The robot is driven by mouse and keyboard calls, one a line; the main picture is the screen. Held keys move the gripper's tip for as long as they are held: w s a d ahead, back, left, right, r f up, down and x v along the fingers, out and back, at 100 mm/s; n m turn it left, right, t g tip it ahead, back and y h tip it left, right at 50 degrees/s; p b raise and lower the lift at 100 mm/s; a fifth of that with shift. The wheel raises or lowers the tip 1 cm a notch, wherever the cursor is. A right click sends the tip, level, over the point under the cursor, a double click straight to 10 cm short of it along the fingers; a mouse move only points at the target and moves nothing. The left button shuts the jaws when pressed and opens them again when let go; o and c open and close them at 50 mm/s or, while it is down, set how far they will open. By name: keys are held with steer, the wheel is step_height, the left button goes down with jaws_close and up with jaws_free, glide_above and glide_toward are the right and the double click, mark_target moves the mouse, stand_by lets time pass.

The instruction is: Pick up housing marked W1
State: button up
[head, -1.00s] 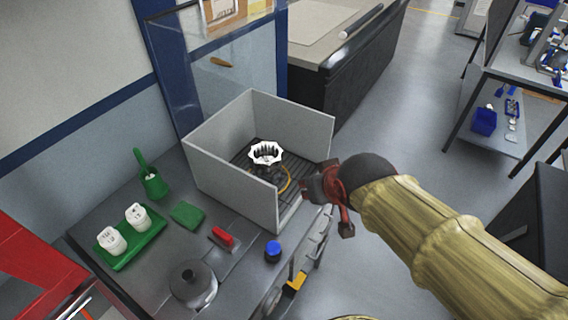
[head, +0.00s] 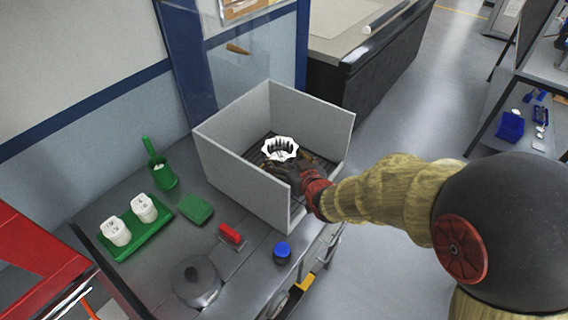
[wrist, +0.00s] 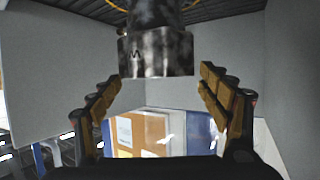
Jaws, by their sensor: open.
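A housing (head: 280,149) with a white, scalloped rim and dark inside stands in the grey open-topped box (head: 225,165). In the wrist view a mottled dark-and-pale metallic body (wrist: 155,52) fills the top middle; it seems to be this housing. A small dark letter-like mark shows on it, too blurred to read fully. My gripper (head: 298,172) reaches into the box from the right, close beside the housing. In the wrist view my gripper (wrist: 160,84) is open, one finger on each side of the housing's end, with gaps visible. The housing's lower part is hidden in the head view.
Two white marked parts (head: 130,220) stand on a green tray (head: 150,240) at left. The box walls surround the housing.

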mark_target(275, 146)
steer(key=o, duration=0.4)
steer(key=x, duration=0.2)
steer(key=shift+w+f+b, duration=0.25)
steer(key=shift+b, duration=0.05)
steer(key=shift+c, duration=0.2)
steer(key=shift+o, duration=0.7)
steer(key=b+x, duration=0.1)
steer(key=x, duration=0.2)
steer(key=shift+w+f, duration=0.2)
steer(key=shift+f, duration=0.05)
steer(key=shift+w+a+f, duration=0.15)
steer(key=shift+w, duration=0.35)
steer(key=c, duration=1.9)
steer(key=shift+w+r, duration=0.1)
steer(key=shift+r, duration=0.1)
steer(key=shift+c, duration=0.4)
